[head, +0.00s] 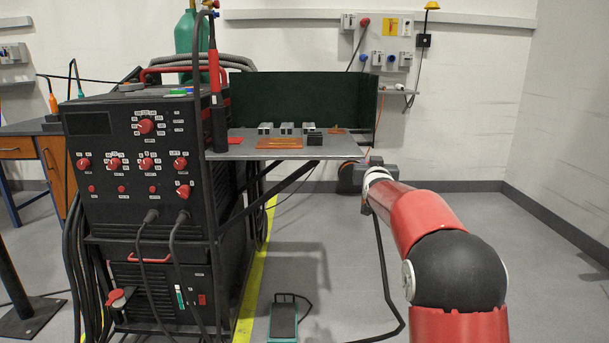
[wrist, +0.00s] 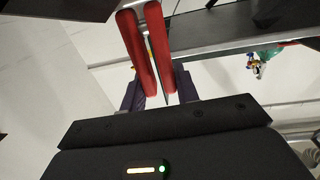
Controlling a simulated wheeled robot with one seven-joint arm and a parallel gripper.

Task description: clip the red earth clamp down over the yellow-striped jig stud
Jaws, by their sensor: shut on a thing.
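The red earth clamp shows in the wrist view as two long red arms (wrist: 160,50) side by side, reaching away from my gripper (wrist: 160,88). My gripper is shut on it, with a dark finger on each side. In the head view my gripper (head: 352,177) is a dark shape at the end of my red arm, just right of the table's right end; the clamp is hard to make out there. A thin yellowish strip shows between the red arms in the wrist view, but I cannot tell whether it is the jig stud. I cannot pick out the stud in the head view.
A grey work table (head: 262,154) with metal blocks and copper-coloured pieces has a dark green screen (head: 300,97) behind it. A black welding machine (head: 140,200) stands left. A black cable (head: 385,270) hangs below my gripper. A foot pedal (head: 284,320) lies on open floor.

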